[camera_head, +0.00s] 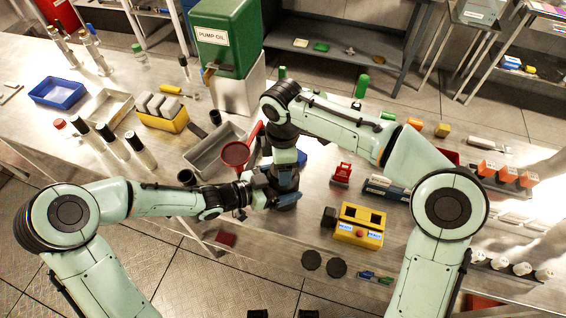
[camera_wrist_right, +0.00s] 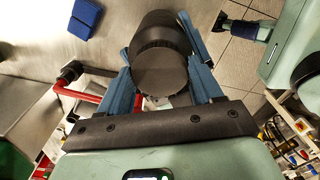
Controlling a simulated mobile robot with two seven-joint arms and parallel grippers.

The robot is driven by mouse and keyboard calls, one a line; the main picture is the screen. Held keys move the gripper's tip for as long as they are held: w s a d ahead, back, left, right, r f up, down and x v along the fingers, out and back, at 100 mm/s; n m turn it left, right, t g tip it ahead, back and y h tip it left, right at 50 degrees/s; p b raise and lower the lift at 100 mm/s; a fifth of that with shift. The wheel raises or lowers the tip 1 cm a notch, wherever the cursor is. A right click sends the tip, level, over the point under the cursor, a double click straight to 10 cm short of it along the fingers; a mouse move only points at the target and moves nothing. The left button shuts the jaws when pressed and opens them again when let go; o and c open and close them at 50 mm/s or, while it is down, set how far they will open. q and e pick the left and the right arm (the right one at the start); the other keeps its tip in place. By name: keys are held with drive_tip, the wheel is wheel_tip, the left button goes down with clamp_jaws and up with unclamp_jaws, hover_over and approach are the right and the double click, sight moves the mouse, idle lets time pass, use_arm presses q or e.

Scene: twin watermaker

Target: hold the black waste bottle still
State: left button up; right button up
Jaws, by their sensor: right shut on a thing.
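The black waste bottle (camera_wrist_right: 160,45) is a dark, ribbed cylinder in the right wrist view. It stands between the two blue fingers of my right gripper (camera_head: 284,190), which is shut on it. In the head view this gripper points down at the steel bench, and arm and fingers hide most of the bottle. My left gripper (camera_head: 264,192) comes in from the left, low over the bench, and reaches right beside the right gripper. Its fingertips are overlapped there, so I cannot tell whether it is open or holding something.
A red funnel (camera_head: 236,154) sits over a grey tray (camera_head: 205,158) left of the grippers. A yellow box (camera_head: 359,226) stands on the right, with black discs (camera_head: 312,260) in front. A green pump oil container (camera_head: 224,38) stands behind. The bench's front edge is close.

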drive_tip(key=m, duration=0.7)
drive_tip(key=shift+m, duration=0.3)
drive_tip(key=o, duration=1.1)
drive_tip(key=shift+o, duration=0.4)
drive_tip(key=shift+s+a, duration=0.15)
drive_tip(key=shift+r, duration=2.3)
